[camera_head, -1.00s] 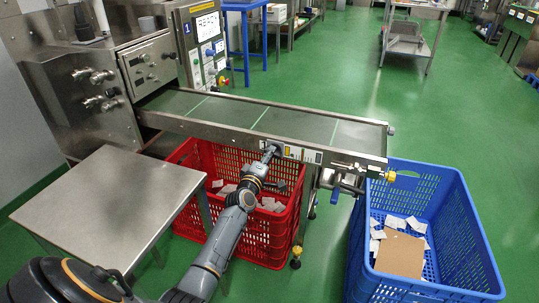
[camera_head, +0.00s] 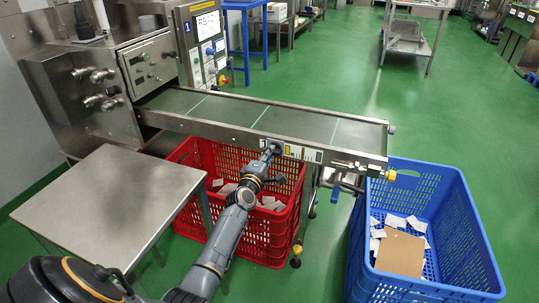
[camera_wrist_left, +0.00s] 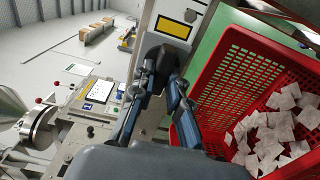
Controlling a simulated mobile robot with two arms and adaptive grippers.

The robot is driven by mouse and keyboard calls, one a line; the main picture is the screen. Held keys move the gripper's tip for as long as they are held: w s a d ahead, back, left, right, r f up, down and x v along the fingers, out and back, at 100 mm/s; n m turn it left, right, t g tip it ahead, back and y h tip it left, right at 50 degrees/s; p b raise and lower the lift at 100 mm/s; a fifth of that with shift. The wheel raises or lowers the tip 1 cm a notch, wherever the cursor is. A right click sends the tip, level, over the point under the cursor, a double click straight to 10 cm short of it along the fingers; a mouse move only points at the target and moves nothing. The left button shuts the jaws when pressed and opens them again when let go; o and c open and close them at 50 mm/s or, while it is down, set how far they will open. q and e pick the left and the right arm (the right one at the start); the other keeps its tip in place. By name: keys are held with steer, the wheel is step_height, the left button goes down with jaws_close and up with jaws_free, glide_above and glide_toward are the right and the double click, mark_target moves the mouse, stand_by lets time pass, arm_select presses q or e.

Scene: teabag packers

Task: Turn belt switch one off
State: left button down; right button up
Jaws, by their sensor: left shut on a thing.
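The conveyor belt (camera_head: 300,124) runs from the steel machine toward the right. A label and control strip (camera_head: 304,154) is on its near side rail. My left gripper (camera_head: 272,149) reaches over the red crate to the left end of this strip. The gripper is shut on a small part there, taken to be the belt switch. My right gripper is not in view.
The red crate (camera_head: 257,236) with teabags stands under the belt, below my left arm. The blue crate (camera_head: 471,235) holds teabags and a cardboard piece (camera_head: 400,254). A steel table (camera_head: 110,200) is at the left. Green floor (camera_head: 450,115) is open at the right.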

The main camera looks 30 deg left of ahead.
arm_select(q)
steer(key=c, duration=1.3)
jaws_free()
steer(key=v, duration=1.2)
steer(key=shift+f, duration=0.1)
